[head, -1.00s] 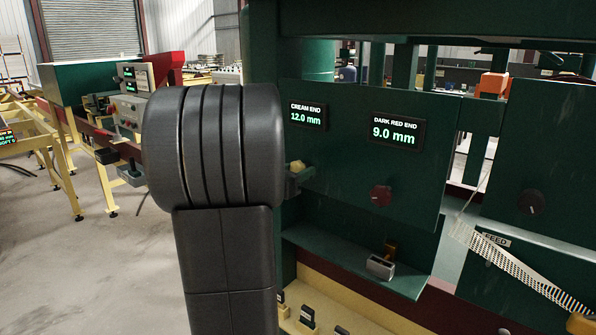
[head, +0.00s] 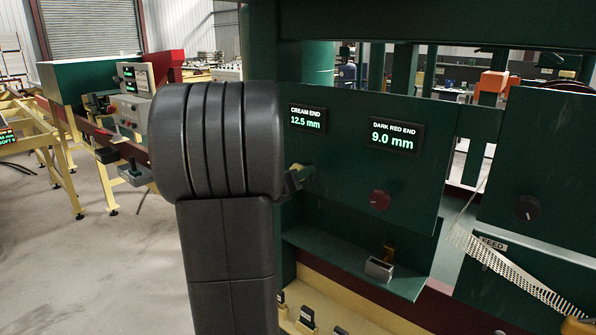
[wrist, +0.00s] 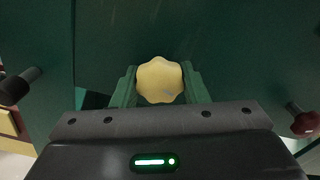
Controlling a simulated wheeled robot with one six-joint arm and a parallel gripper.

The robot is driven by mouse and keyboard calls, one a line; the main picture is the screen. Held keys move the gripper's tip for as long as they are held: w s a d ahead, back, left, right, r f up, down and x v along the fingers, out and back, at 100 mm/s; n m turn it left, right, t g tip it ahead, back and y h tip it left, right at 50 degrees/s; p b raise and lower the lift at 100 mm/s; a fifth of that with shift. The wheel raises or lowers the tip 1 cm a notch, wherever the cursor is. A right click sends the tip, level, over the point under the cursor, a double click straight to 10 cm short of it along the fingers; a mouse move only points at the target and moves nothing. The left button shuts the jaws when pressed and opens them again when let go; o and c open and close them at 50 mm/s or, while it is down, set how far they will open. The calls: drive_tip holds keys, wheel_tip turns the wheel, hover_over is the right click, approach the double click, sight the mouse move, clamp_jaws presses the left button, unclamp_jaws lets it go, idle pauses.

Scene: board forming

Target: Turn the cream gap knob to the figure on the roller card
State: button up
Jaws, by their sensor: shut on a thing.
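The cream gap knob (wrist: 160,80) shows in the wrist view, lobed and pale yellow, with the green fingers of my gripper (wrist: 160,90) closed on its two sides. In the head view a small part of the cream knob (head: 296,167) shows at the right edge of my dark arm, which hides most of the gripper. The cream end display (head: 307,118) reads 12.5 mm. The dark red end display (head: 393,135) reads 9.0 mm, with the dark red knob (head: 380,200) below it. I cannot make out a roller card in these frames.
A green shelf (head: 340,258) below the panel holds a small grey block (head: 379,268). Open concrete floor (head: 60,270) lies at the left.

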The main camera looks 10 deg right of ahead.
drive_tip(key=shift+n, duration=0.6)
drive_tip(key=o, duration=1)
drive_tip(key=b+v, duration=0.1)
drive_tip(key=v, duration=1.2)
drive_tip(key=shift+s+a, duration=0.25)
drive_tip(key=shift+a, duration=0.05)
drive_tip(key=p+x, duration=0.1)
drive_tip(key=x, duration=1.3)
